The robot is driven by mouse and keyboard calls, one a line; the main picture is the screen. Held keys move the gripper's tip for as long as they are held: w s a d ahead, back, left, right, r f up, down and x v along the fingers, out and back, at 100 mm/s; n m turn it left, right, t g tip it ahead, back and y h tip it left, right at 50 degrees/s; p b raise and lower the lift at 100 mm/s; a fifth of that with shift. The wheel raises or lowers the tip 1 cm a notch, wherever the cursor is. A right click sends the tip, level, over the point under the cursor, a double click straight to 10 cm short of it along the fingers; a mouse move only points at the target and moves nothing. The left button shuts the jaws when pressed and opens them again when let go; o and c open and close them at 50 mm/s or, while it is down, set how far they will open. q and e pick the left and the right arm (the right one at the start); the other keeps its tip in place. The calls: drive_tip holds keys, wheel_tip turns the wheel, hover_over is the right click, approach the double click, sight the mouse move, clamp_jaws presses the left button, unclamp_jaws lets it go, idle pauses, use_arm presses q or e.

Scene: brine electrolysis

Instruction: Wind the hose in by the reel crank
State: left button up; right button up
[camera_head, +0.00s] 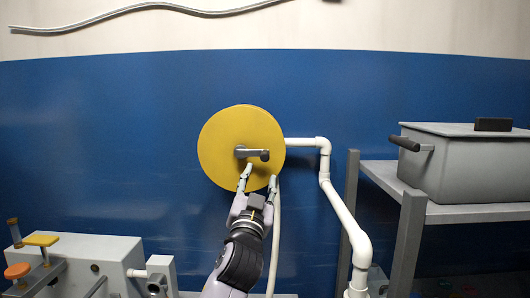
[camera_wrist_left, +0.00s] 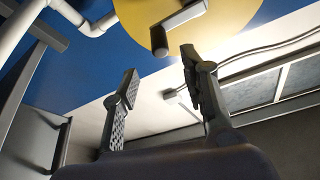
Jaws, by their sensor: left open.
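The yellow hose reel (camera_head: 222,140) is a round disc on the blue wall in the middle of the head view. Its grey crank (camera_head: 248,153) sits at the disc's middle and points right, with a darker knob at its right end. A pale hose (camera_head: 275,240) hangs down from the reel's lower right. My left gripper (camera_head: 259,178) is open and empty just below the crank, its fingers pointing up. In the left wrist view, the open fingers (camera_wrist_left: 160,70) frame the crank (camera_wrist_left: 178,26) and part of the yellow disc (camera_wrist_left: 215,25). My right gripper is not in view.
A white pipe (camera_head: 345,215) runs from beside the reel down to the right. A grey shelf (camera_head: 460,212) holds a lidded grey box (camera_head: 465,165) at the right. A white unit (camera_head: 105,257) with coloured knobs stands at lower left. The wall left of the reel is clear.

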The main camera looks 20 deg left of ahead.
sight(264, 159)
use_arm(q)
drive_tip(key=p+x, duration=0.2)
drive_tip(key=x, duration=0.7)
drive_tip(key=shift+w+r, duration=0.15)
drive_tip(key=shift+w, duration=0.45)
drive_tip(key=shift+c, duration=0.6)
clamp_jaws()
